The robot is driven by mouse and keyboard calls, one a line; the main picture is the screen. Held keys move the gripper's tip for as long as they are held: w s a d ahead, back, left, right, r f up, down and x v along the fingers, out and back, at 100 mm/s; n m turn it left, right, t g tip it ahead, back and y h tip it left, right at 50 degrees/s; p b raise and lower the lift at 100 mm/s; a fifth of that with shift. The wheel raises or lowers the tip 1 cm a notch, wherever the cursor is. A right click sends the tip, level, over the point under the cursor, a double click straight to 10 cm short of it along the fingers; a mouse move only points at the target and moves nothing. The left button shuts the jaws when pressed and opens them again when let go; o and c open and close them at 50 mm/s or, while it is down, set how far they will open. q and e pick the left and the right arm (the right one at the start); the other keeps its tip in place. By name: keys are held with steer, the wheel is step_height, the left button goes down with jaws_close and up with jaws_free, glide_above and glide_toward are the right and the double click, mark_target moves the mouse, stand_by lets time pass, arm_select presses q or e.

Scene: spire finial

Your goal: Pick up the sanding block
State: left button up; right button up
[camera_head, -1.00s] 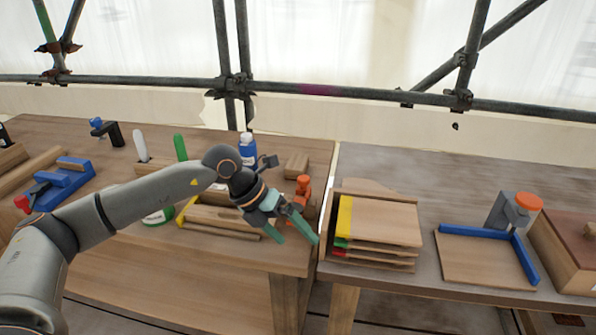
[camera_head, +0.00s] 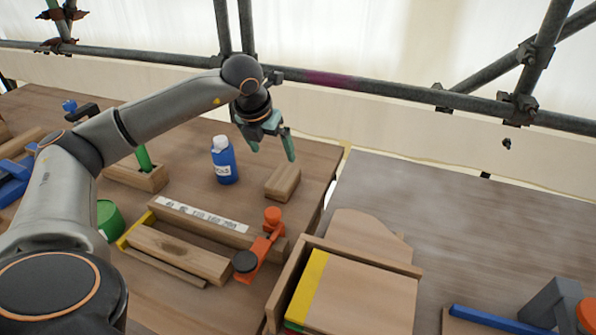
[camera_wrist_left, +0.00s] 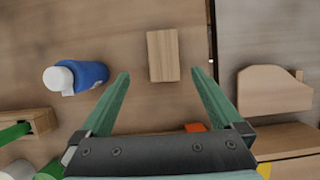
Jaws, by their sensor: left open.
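The sanding block looks to be the small light wooden block (camera_head: 283,182) lying on the left bench near its right edge. In the left wrist view the block (camera_wrist_left: 162,55) lies ahead, lined up between the two fingers. My left gripper (camera_head: 273,154) is open and empty, with its green fingers pointing down. It is above the block and apart from it. It also shows in the left wrist view (camera_wrist_left: 160,74), fingers spread wider than the block. My right gripper is not in view.
A blue bottle (camera_head: 224,163) with a white cap stands left of the block. An orange clamp (camera_head: 262,248) is in front of it. A wooden rack (camera_head: 292,268) with boards stands on the right bench. The bench top around the block is mostly clear.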

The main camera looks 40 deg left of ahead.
mark_target(282, 177)
arm_select(q)
steer(key=x, duration=0.7)
steer(key=shift+s, duration=0.1)
steer(key=shift+d+x, duration=0.15)
steer(key=shift+x, duration=1.2)
steer(key=shift+d+x, duration=0.15)
steer(key=shift+x, duration=1.25)
steer(key=shift+s+f, duration=0.1)
steer(key=shift+s, duration=0.1)
steer(key=shift+d+f, duration=0.1)
steer(key=shift+f, duration=0.15)
steer(key=c, duration=1.4)
steer(key=shift+r, duration=0.15)
